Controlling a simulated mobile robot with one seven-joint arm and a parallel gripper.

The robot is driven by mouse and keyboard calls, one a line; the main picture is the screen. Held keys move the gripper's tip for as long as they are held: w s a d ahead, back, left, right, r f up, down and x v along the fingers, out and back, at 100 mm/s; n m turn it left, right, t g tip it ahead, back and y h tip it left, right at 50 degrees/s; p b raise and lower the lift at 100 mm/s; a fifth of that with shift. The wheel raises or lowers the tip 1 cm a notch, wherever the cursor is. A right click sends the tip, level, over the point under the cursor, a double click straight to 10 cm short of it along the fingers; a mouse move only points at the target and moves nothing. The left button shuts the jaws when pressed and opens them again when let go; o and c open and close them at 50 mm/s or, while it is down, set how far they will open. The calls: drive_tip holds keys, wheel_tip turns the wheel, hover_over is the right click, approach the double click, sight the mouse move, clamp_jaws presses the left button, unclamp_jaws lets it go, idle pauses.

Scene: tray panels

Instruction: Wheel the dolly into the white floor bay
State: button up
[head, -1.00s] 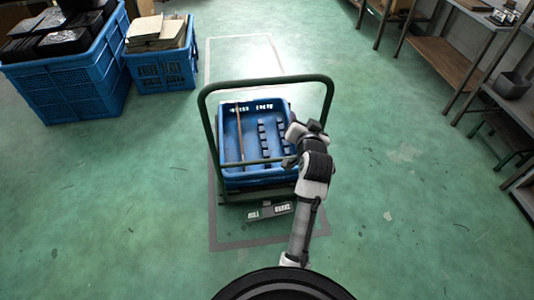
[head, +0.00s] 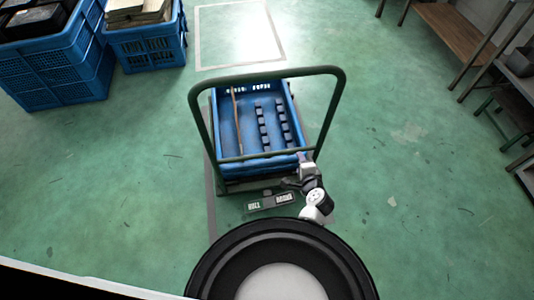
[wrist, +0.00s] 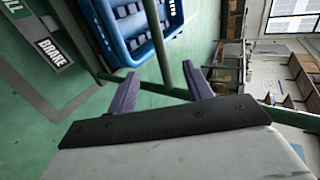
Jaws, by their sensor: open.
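The dolly has a dark green tubular handle (head: 266,74) and carries a blue crate (head: 222,135) with small dark blocks and a brown stick inside. Brake pedals (head: 270,200) show at its near end. The white floor bay (head: 238,66) is a white outline beyond the dolly. My gripper (wrist: 160,69) is open, its purple fingers on either side of a green handle tube (wrist: 158,40) in the wrist view. I cannot tell whether they touch it. In the head view my gripper (head: 290,183) is low at the handle's right side.
Blue crates (head: 60,70) with dark and papery contents stand at the upper left. Shelving (head: 440,38) lines the right. A grey floor outline (head: 211,205) shows beside the dolly. The green floor between dolly and bay looks clear.

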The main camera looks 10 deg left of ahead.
drive_tip(key=b+x, duration=0.4)
drive_tip(key=x, duration=0.6)
drive_tip(key=shift+w+a+f, duration=0.1)
drive_tip(key=shift+w+f, duration=0.05)
drive_tip(key=shift+w, duration=0.1)
drive_tip(key=shift+c, duration=0.4)
clamp_jaws()
drive_tip(key=shift+s+f, duration=0.1)
idle(0.3)
